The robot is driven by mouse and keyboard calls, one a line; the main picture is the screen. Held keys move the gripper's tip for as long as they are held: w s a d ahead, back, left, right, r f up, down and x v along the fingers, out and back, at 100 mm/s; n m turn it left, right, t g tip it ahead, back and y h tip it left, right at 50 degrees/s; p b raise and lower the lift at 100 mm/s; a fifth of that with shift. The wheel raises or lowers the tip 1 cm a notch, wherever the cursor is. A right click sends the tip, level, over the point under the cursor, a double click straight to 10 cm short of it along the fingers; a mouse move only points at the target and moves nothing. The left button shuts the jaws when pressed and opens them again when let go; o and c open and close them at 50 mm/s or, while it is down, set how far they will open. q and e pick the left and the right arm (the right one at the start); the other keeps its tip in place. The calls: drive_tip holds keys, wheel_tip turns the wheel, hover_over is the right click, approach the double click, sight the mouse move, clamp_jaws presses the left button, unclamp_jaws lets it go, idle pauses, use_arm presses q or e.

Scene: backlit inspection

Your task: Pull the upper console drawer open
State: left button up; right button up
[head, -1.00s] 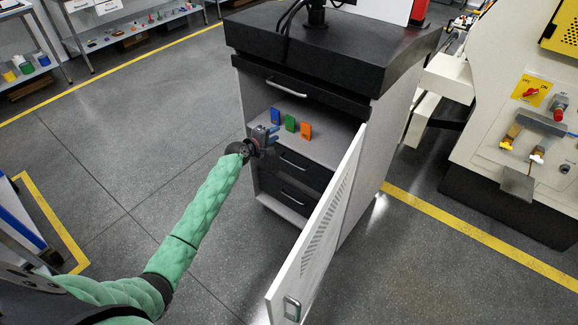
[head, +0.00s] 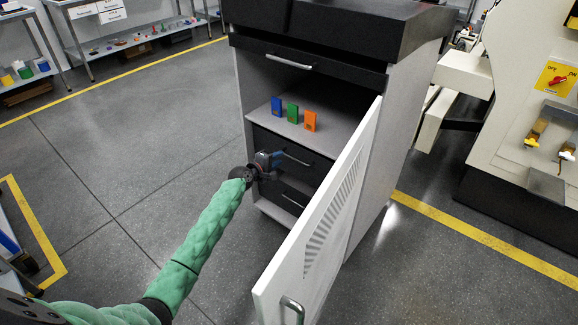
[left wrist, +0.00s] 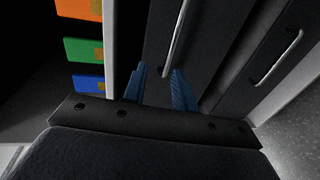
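The grey console has a black drawer front (head: 268,143) under its open shelf, with a bar handle (head: 298,158). My left gripper (head: 277,158) is in front of this drawer, close to the handle's left end. In the left wrist view the two blue fingers (left wrist: 160,78) are apart with nothing held. The same handle (left wrist: 178,38) shows there, its near end in line with the gap between the fingertips. I cannot tell whether they touch it. The drawer looks shut. A lower drawer handle (head: 293,200) also shows there (left wrist: 277,57). My right gripper is out of view.
Blue (head: 276,106), green (head: 293,113) and orange (head: 310,120) blocks stand on the shelf. Another handled drawer (head: 290,61) is above. An open white door (head: 325,225) juts forward on the right.

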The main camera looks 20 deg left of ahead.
sight(289, 156)
use_arm(q)
drive_tip(key=shift+f+b+x, duration=0.25)
drive_tip(key=shift+b+x, duration=0.05)
drive_tip(key=shift+x, duration=1.05)
drive_tip(key=shift+f+b+x, duration=0.3)
drive_tip(key=shift+x, duration=1.1)
drive_tip(key=shift+f+b+x, duration=0.25)
drive_tip(key=shift+b+x, duration=0.05)
drive_tip(key=shift+x, duration=1.05)
drive_tip(key=shift+s+a, duration=0.1)
drive_tip(key=shift+s, duration=0.05)
clamp_jaws()
